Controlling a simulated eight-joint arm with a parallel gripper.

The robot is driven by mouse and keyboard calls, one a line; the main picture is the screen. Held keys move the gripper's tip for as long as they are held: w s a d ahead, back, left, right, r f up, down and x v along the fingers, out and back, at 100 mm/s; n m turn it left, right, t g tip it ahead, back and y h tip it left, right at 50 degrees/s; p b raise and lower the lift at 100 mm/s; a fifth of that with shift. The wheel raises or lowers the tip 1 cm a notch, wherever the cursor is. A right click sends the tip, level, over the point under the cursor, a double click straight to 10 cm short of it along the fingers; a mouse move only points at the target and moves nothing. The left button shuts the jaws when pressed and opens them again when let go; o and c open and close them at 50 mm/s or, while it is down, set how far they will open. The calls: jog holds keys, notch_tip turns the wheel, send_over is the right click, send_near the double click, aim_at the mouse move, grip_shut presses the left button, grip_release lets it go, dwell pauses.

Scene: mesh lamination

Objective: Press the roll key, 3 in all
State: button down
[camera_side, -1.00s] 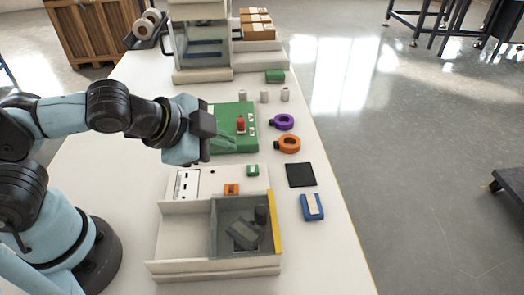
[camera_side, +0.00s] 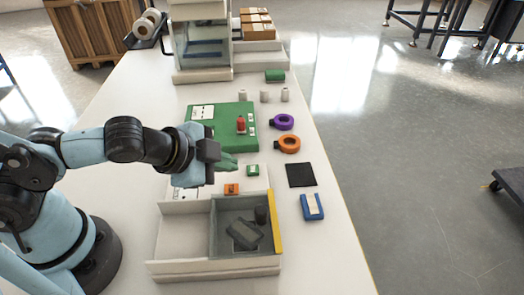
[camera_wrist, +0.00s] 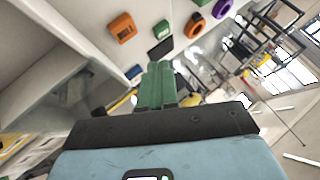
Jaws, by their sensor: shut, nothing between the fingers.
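A white panel (camera_side: 210,190) behind the tray carries a small green key (camera_side: 252,170) and a small orange key (camera_side: 231,189). I cannot read any label to tell which is the roll key. My gripper (camera_side: 230,162) is shut and empty, its green fingers pressed together. In the side view its tips are just left of and behind the green key, apparently above the panel; contact cannot be told. In the wrist view the shut green fingers (camera_wrist: 155,85) point up the picture. My gripper hides part of the panel's left side.
A green board (camera_side: 220,115) with a red knob (camera_side: 241,125) lies behind the gripper. A grey-lined tray (camera_side: 180,245) with a yellow edge stands in front. Purple (camera_side: 283,122) and orange (camera_side: 288,144) rings, a black pad (camera_side: 300,175) and a blue box (camera_side: 312,207) lie right.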

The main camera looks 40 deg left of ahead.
jog(key=shift+f, duration=1.8)
jog(key=shift+f, duration=0.1)
dwell(1.3)
jog(key=shift+r, duration=2.55)
jog(key=a+r+n+g+y, duration=0.1)
jog(key=a+r+n+g, duration=0.1)
jog(key=a+n, duration=0.8)
jog(key=shift+w+a+r+n, duration=0.25)
jog(key=shift+a+r+n, duration=0.15)
jog(key=shift+a+r, duration=0.4)
